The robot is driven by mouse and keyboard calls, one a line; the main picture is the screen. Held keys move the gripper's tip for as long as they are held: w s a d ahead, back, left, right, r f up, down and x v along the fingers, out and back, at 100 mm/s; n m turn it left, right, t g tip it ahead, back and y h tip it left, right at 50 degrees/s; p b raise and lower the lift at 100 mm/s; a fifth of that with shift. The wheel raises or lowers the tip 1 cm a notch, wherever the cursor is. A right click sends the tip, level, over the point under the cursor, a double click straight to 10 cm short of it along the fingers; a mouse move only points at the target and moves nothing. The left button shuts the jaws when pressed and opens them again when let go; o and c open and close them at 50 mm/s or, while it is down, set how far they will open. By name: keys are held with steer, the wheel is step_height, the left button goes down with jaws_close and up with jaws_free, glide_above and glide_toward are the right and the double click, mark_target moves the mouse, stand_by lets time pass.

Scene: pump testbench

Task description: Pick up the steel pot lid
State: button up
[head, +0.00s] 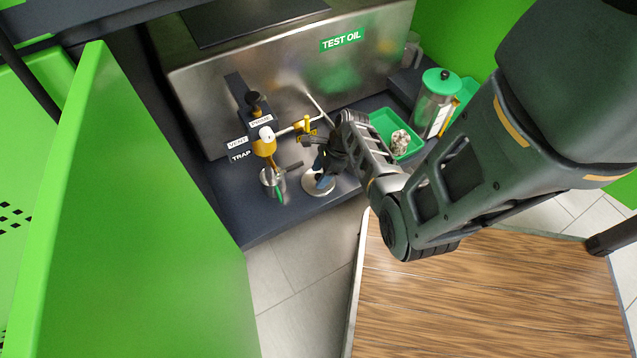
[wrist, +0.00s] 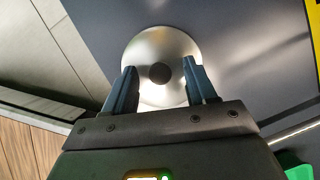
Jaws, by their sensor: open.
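The steel pot lid (wrist: 160,45) is a round, shiny disc with a dark knob (wrist: 159,73) at its centre. It lies on the dark bench surface. In the head view the lid (head: 318,188) shows partly, with my gripper (head: 322,170) over it hiding the rest. In the wrist view my gripper (wrist: 161,85) is open, with one blue finger on each side of the knob. The fingers appear apart from the knob. I cannot tell the exact height of the fingertips above the lid.
A small metal pot (head: 270,178) under the yellow trap valve (head: 264,146) stands just left of the lid. A green tray (head: 385,122) with a crumpled cloth (head: 400,142) and a green-capped canister (head: 436,100) are to the right. A wooden table (head: 480,300) is in front.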

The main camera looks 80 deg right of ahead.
steer(key=shift+c, duration=0.3)
jaws_close()
stand_by(0.3)
